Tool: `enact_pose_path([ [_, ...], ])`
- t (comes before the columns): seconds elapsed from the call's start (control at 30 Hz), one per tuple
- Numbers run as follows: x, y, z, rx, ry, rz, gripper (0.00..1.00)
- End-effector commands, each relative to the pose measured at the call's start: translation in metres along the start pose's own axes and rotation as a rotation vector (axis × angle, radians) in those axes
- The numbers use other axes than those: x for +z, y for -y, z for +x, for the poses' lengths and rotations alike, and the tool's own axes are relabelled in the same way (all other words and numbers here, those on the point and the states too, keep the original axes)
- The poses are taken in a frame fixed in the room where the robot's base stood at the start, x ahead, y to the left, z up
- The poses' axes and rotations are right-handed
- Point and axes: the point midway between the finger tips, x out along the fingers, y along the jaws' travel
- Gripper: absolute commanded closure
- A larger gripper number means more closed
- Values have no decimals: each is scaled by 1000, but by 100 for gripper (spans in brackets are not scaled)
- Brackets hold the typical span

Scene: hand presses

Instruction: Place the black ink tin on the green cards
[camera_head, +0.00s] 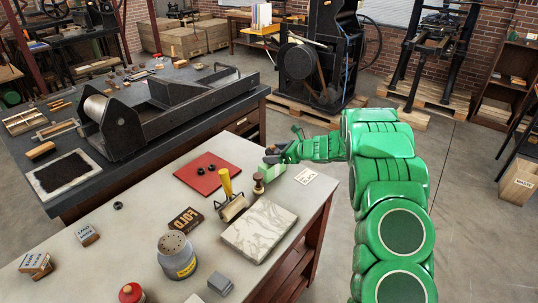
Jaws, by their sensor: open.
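My gripper (271,156) is at the end of my green arm, over the far right part of the pale table. Its jaws are open, small and dark in this view. A light green patch, probably the green cards (275,171), lies just below and beside the gripper, partly hidden by it. I cannot clearly make out the black ink tin; something dark at the gripper may be the fingers or the tin. Two small round black pieces (204,168) lie on a red sheet (208,182) left of the gripper.
A wooden-handled stamp (258,184), a yellow-handled roller (231,199) and a marble slab (260,230) stand close in front of the gripper. A white card (306,176) lies to its right. A grey can (177,256) stands nearer. A press bed (170,112) is behind left.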

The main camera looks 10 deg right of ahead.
Motion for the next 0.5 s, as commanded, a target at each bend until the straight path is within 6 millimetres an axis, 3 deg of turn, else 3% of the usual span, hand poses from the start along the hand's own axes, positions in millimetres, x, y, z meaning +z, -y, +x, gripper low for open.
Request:
enact_pose_path([
  [0.3,-1,-1,-56,2,1,3,12],
  [0.5,0,-1,-78,2,1,1,12],
])
